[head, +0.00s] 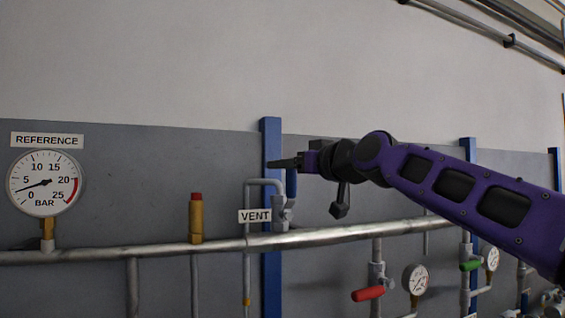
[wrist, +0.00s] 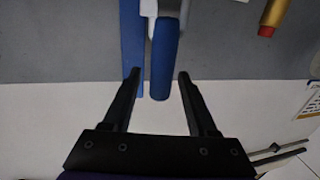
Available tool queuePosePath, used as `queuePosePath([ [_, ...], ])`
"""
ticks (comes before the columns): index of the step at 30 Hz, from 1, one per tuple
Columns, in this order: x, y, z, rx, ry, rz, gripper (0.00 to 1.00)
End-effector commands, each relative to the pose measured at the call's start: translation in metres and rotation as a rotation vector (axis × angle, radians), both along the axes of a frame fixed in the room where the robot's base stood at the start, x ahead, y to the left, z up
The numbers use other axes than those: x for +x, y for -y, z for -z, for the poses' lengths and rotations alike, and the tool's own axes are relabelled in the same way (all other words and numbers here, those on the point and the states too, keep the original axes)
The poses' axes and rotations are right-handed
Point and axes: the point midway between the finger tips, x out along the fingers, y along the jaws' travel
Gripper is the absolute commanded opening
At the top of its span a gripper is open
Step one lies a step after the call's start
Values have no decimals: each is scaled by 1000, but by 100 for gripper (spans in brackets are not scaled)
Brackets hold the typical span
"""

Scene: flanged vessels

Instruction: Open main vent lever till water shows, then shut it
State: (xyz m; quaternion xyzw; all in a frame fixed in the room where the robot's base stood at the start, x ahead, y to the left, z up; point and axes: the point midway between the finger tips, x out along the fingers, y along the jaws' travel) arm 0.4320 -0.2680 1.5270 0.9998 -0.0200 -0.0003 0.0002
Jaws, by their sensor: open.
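The vent lever has a blue handle (head: 291,184) that stands upright from the grey valve beside the VENT label (head: 254,216). In the wrist view the blue handle (wrist: 165,60) reaches between the two fingertips, with space on both sides. My gripper (head: 274,163) is open at the top of the handle, its fingers pointing left; it also shows in the wrist view (wrist: 160,75). The fingers do not close on the handle. A thin vent pipe (head: 247,270) bends down from the valve; I see no water at it. Its lower end is out of view.
A blue post (head: 271,140) stands close behind the lever. The main pipe (head: 330,236) runs below. A reference gauge (head: 45,184) and a brass fitting with a red cap (head: 196,218) are to the left. Red (head: 368,294) and green (head: 471,265) levers sit lower right.

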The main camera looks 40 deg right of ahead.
Motion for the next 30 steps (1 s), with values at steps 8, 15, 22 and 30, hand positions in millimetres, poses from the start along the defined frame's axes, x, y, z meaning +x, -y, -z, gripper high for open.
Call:
queuePosePath([
  [8, 22, 1, 0, 0, 0, 0, 59],
  [15, 23, 1, 0, 0, 1, 1, 59],
  [22, 23, 1, 0, 1, 0, 0, 28],
  [30, 23, 1, 0, 1, 0, 0, 0],
])
